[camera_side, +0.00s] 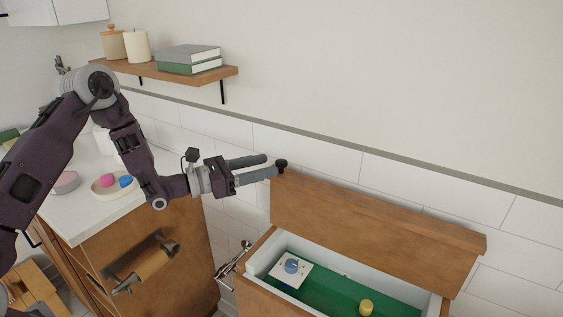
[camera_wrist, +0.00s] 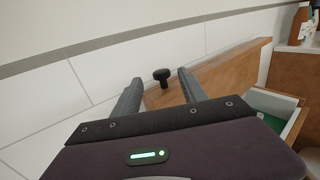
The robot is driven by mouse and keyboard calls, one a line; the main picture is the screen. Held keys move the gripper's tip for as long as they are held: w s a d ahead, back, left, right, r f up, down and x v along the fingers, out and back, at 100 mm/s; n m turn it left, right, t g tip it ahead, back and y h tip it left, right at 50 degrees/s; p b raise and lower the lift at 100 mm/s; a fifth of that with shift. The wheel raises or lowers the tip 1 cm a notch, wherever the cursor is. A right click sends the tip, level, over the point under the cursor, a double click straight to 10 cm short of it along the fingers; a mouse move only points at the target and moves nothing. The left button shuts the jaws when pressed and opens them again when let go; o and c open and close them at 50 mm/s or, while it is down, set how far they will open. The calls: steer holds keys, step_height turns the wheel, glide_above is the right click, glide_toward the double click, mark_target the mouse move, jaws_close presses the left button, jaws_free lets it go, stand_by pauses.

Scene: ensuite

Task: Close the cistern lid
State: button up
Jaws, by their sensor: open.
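The cistern lid (camera_side: 370,220) is a brown wooden panel standing raised along the back of the cistern, against the tiled wall. A small black knob (camera_side: 281,164) is at its left upper end. The cistern (camera_side: 264,249) is open below, a wooden box with a white rim and green inside. My gripper (camera_side: 272,165) is open, its two grey fingers pointing right at the knob. In the wrist view the knob (camera_wrist: 162,76) shows between and slightly beyond the fingers, with the lid (camera_wrist: 225,68) behind it. I cannot tell whether a finger touches the knob.
Inside the cistern are a white block with a blue dial (camera_side: 292,266) and a yellow cap (camera_side: 366,306). A shelf (camera_side: 165,72) with books, a candle and a jar hangs above left. A counter (camera_side: 85,205) with a dish stands left. A metal fitting (camera_side: 233,260) juts from the cistern's left side.

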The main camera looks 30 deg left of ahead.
mark_target(281, 161)
steer(key=x, duration=0.5)
steer(key=shift+w+d, duration=0.15)
steer(key=shift+d, duration=0.1)
steer(key=shift+c, duration=0.2)
jaws_close()
stand_by(0.9)
